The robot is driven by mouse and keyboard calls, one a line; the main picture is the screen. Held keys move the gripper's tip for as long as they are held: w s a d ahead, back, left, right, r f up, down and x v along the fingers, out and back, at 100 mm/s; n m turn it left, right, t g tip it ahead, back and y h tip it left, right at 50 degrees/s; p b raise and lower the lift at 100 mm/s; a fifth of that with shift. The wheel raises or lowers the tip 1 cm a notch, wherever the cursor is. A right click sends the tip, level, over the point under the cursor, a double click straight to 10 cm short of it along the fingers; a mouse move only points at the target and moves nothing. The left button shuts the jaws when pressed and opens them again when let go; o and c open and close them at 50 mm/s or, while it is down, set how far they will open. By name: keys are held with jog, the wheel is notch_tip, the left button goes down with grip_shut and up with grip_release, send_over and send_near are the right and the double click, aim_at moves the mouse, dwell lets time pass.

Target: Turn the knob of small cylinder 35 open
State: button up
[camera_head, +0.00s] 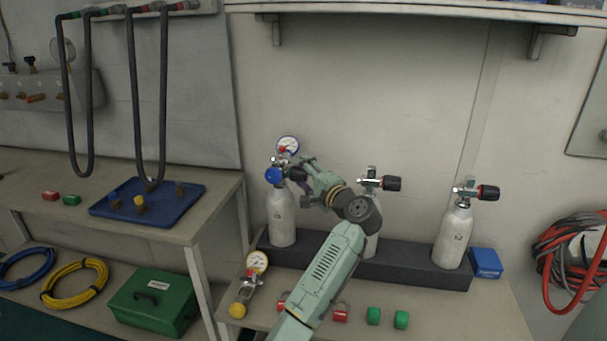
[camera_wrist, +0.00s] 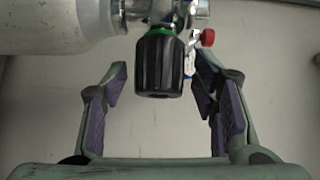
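Several small white cylinders stand in a dark rack. The left one (camera_head: 282,218) has a gauge (camera_head: 288,145) and a round blue part (camera_head: 274,175) at its top. Its number is too small to read. My gripper (camera_head: 299,172) is at this cylinder's valve. In the wrist view, the cylinder (camera_wrist: 55,25) lies at upper left and its black ribbed knob (camera_wrist: 158,68), with a green band at its base, points toward the palm. My gripper's fingers (camera_wrist: 160,80) are open, one on each side of the knob, with visible gaps.
The middle cylinder (camera_head: 373,238), partly behind my arm, and the right one (camera_head: 452,238) have black knobs with red bands. A small red knob (camera_wrist: 207,37) is close to the right finger. A loose gauge fitting (camera_head: 256,264) and green caps (camera_head: 401,320) lie on the bench in front.

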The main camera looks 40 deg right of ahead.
jog(key=c, duration=1.1)
jog(key=shift+f, duration=0.1)
jog(key=shift+f+b, duration=0.1)
jog(key=shift+b, duration=0.35)
jog(key=shift+f+n+t+b, duration=0.3)
jog(key=shift+n+b, duration=0.1)
jog(key=shift+b, duration=0.85)
jog(key=n+t+b, duration=0.2)
jog(key=b, duration=0.6)
jog(key=shift+s+f+y, duration=0.1)
jog(key=shift+f+y, duration=0.05)
jog(key=shift+y, duration=0.15)
jog(key=n+t+y+b, duration=0.1)
jog(key=n+t+b, duration=0.1)
jog(key=b, duration=0.5)
jog(key=shift+n, duration=0.7)
jog(key=r+n+t+y+b, duration=0.1)
jog(key=n+b, duration=0.1)
jog(key=b, duration=0.1)
jog(key=shift+b, duration=0.35)
jog(key=shift+y, duration=0.3)
jog(key=shift+r+n, duration=0.15)
jog(key=shift+n, duration=0.15)
